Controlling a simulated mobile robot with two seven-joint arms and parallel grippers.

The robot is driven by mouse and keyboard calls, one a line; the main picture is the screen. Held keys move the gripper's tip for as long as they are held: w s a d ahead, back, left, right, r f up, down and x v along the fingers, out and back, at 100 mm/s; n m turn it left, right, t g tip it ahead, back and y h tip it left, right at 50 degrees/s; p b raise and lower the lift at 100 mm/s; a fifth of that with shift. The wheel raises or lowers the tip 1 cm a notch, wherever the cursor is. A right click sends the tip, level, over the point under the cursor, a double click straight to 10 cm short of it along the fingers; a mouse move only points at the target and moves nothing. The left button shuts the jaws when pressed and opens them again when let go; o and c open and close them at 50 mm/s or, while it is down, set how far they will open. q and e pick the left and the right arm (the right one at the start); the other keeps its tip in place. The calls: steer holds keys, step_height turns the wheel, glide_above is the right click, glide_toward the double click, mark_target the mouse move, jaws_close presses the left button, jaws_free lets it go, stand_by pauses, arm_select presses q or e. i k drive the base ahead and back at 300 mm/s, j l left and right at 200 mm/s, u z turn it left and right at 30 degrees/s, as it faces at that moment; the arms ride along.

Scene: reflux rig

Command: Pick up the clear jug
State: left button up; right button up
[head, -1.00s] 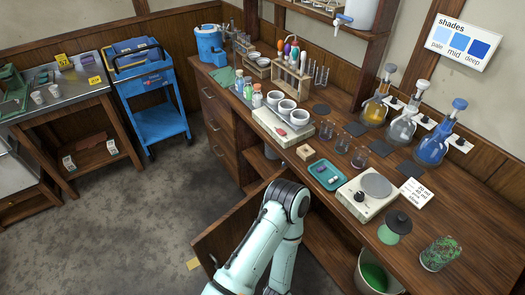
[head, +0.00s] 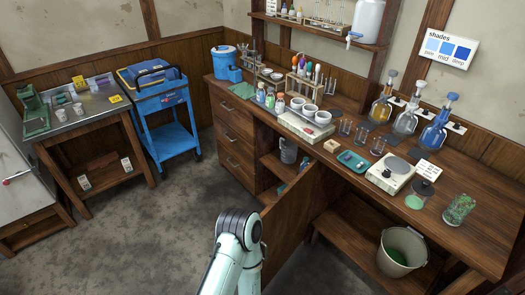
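A grey, see-through vessel that looks like the clear jug (head: 288,151) stands on a shelf inside the open cabinet under the bench. The bench top is above it and the open wooden door (head: 291,225) is below and to its right. Its handle and full outline are too small to tell. One of my arms rises at the bottom centre, showing only its bent elbow, in front of the door's left side. Neither of my grippers is in view.
The bench (head: 480,225) holds a scale (head: 390,174), flasks (head: 404,121), beakers and a teal tray (head: 353,161). A bucket (head: 402,250) stands on the low shelf at right. A blue cart (head: 165,125) and side table stand left. The floor (head: 150,230) between is clear.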

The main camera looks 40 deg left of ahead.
mark_target(289, 152)
steer(key=u, duration=1.15)
steer(key=i+j, duration=0.15)
steer(key=j, duration=0.2)
steer(key=i+j, duration=0.15)
steer(key=j, duration=0.2)
steer(key=i+j+z, duration=0.1)
steer(key=j, duration=0.2)
steer(key=i+j, duration=0.15)
steer(key=j, duration=0.2)
steer(key=i+j, duration=0.15)
steer(key=j, duration=0.2)
steer(key=i+j+z, duration=0.1)
steer(key=j, duration=0.25)
steer(key=i+j, duration=0.2)
steer(key=j, duration=0.15)
steer(key=i+j+z, duration=0.1)
steer(key=i+j, duration=0.35)
steer(key=j, duration=0.2)
steer(key=i+j, duration=0.1)
steer(key=i, duration=0.55)
steer(key=i+j+z, duration=0.15)
steer(key=i, duration=0.5)
